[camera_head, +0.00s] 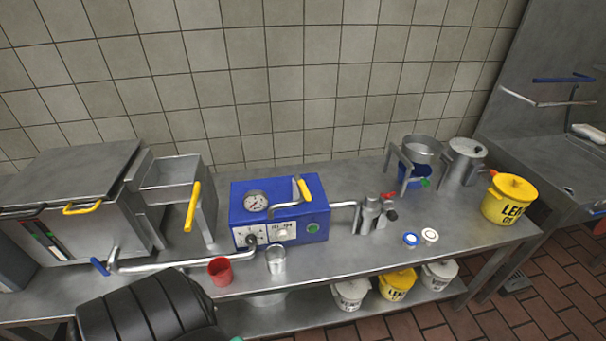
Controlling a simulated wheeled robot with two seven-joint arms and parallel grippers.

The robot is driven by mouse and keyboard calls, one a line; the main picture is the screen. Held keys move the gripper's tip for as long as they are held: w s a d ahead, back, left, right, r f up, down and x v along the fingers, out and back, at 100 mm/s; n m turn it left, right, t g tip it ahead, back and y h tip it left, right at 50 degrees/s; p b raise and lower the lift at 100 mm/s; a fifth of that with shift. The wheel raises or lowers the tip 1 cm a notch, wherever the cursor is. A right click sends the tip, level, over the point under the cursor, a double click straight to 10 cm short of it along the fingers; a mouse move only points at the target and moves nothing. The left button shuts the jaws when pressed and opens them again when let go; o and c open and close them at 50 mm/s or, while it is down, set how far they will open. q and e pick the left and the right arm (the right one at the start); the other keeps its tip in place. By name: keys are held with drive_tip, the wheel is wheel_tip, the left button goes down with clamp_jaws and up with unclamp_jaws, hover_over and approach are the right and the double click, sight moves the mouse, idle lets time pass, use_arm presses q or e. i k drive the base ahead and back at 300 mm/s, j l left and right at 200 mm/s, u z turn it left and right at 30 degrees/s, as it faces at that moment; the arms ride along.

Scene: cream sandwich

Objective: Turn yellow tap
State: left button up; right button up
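A small yellow tap handle (304,189) stands tilted on top of the blue machine (238,211), beside a grey pipe (290,209). A longer yellow lever (192,208) is on the front of the open metal hopper (172,172) to its left. A yellow handle (83,208) is on the front of the large steel box further left. I cannot tell for certain which one is the task's tap; the one on the blue machine sits by piping. Neither of my grippers shows; a black, ribbed part of my own body fills the lower left.
A red cup (220,271) and a metal cup (276,260) stand before the blue machine. A long pipe with a blue handle (99,266) runs along the front. A valve with a red handle (388,196), metal pots and a yellow lidded bucket (508,200) stand to the right.

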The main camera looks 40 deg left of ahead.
sight(302, 187)
drive_tip(key=u, duration=1.35)
drive_tip(key=k, duration=0.05)
